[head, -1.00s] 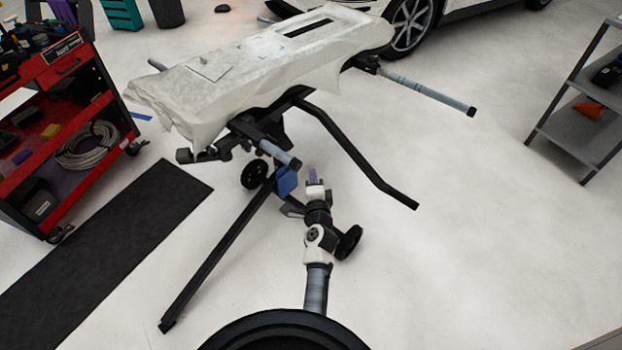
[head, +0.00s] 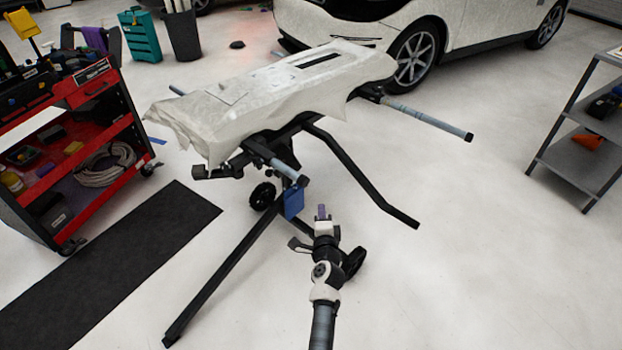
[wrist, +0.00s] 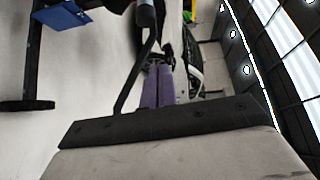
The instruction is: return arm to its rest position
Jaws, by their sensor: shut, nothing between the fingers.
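My gripper (head: 322,212) is in the lower middle of the head view, at the end of my raised arm. Its purple fingers are together with nothing between them. In the wrist view the fingers (wrist: 158,85) lie side by side and point away from the camera. In the head view the gripper appears in front of the work stand, just right of a blue item (head: 293,202) hanging there. I cannot tell the exact gap between them.
A stand bears a panel covered in pale wrap (head: 270,92); its black legs (head: 235,258) and side bars (head: 428,117) reach outward. A red tool cart (head: 95,120) stands left beside a black mat (head: 110,265). A grey shelf (head: 590,135) stands right. A car (head: 420,35) is behind. Floor at right is clear.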

